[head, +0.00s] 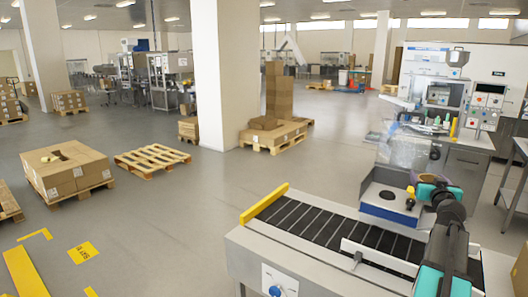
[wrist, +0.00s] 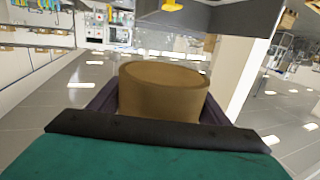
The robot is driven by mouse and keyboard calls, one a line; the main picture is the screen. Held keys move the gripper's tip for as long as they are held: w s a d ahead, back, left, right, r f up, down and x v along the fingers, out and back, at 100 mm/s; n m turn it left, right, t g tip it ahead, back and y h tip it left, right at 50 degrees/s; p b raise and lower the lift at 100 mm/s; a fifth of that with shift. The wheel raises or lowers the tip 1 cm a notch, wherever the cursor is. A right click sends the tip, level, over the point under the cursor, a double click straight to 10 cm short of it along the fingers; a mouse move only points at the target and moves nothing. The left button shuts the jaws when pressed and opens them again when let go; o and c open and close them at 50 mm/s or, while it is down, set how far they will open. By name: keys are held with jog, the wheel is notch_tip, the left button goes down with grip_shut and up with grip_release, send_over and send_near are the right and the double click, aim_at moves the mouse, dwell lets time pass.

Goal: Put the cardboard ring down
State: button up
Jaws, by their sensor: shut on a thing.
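The cardboard ring (wrist: 165,92) is a short brown band. In the wrist view it sits upright between the dark fingers of my gripper (wrist: 160,108), which is shut on it. The ring is small there and largely hidden by my gripper and arm.
A conveyor (head: 335,236) with a dark slatted belt and a yellow end bar (head: 264,204) runs across the front. The blue-edged machine bed (head: 387,211) stands behind it. A filling machine (head: 440,92) is at the back right. Pallets with boxes (head: 70,175) stand on the left floor.

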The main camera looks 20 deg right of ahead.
jog(key=w+a+f+n+t+y+b, duration=0.3)
jog(key=w+a+f+y, duration=0.1)
jog(key=w+a+f, duration=1.05)
jog(key=w+a+f+n+y+b, duration=0.1)
jog(key=a+f+n+y, duration=0.1)
jog(key=a+f, duration=0.35)
jog(key=w+a+f+n+y+b, duration=0.1)
jog(key=a+f+y, duration=0.2)
jog(key=a, duration=0.6)
jog(key=w+a+f+n+y+b, duration=0.1)
jog(key=a+f+n+y, duration=0.1)
jog(key=a+f, duration=0.35)
jog(key=s+a+f+n+g+y+b, duration=0.1)
jog(key=s+a+f+n+y, duration=0.15)
jog(key=a, duration=0.65)
jog(key=s+a+f+n+g+y, duration=0.15)
jog(key=a+y, duration=0.25)
jog(key=a, duration=0.5)
jog(key=s+a+f+n+g+y+b, duration=0.1)
jog(key=a+f+n+y, duration=0.2)
jog(key=a, duration=0.7)
jog(key=s+a+r+n+g+y, duration=0.3)
jog(key=s+a+r+y, duration=0.1)
jog(key=s, duration=0.1)
jog(key=shift+s+r, duration=0.2)
jog(key=shift+r, duration=0.2)
